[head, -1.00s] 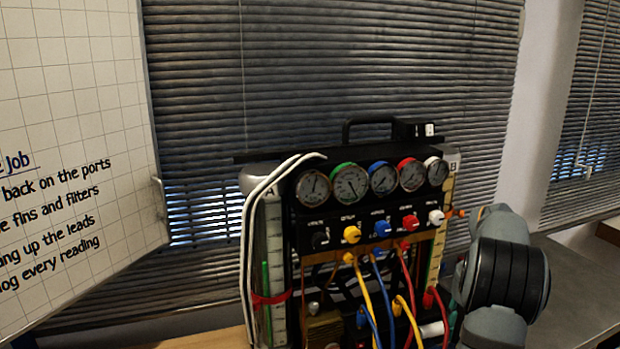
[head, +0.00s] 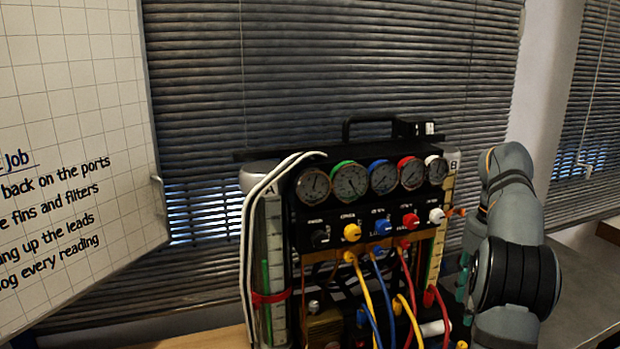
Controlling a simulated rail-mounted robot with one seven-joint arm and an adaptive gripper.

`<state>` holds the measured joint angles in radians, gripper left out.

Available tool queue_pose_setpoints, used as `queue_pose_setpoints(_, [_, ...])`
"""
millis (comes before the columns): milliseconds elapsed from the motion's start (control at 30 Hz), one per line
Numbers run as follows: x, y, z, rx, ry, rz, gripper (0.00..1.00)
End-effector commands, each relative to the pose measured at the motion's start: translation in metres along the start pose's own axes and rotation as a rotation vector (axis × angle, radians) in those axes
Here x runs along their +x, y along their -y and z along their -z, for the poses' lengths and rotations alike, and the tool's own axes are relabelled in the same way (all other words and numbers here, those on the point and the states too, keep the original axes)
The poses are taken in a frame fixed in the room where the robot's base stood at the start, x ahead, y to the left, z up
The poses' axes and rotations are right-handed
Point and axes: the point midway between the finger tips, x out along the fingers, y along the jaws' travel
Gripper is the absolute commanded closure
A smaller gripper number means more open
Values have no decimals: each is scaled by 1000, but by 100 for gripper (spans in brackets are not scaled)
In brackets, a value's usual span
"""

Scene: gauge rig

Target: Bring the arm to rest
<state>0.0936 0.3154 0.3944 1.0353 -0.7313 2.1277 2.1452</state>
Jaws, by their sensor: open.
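My arm (head: 510,260) stands at the right of the head view, grey with a black ribbed joint, bent upward beside the gauge rig. My gripper is not in view. The gauge rig (head: 374,225) stands upright left of my arm, with a row of round gauges, coloured knobs below them, and yellow, blue and red hoses. My arm hides a little of the space at the rig's right side. I cannot tell whether any part of my arm touches the rig.
A gridded whiteboard (head: 75,120) with writing stands at the left. Dark window blinds (head: 330,70) hang behind the rig. White cables (head: 252,215) loop down the rig's left side. A grey worktop (head: 585,280) at the right looks mostly clear.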

Motion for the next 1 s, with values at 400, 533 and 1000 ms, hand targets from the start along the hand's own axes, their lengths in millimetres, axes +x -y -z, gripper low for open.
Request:
queue_pose_setpoints(400, [25,-1,1,0,-5,-3,50])
queue_pose_setpoints(533, [50,-1,1,0,-6,-3,50])
queue_pose_setpoints(1000, [103,-1,0,-302,0,-4,50])
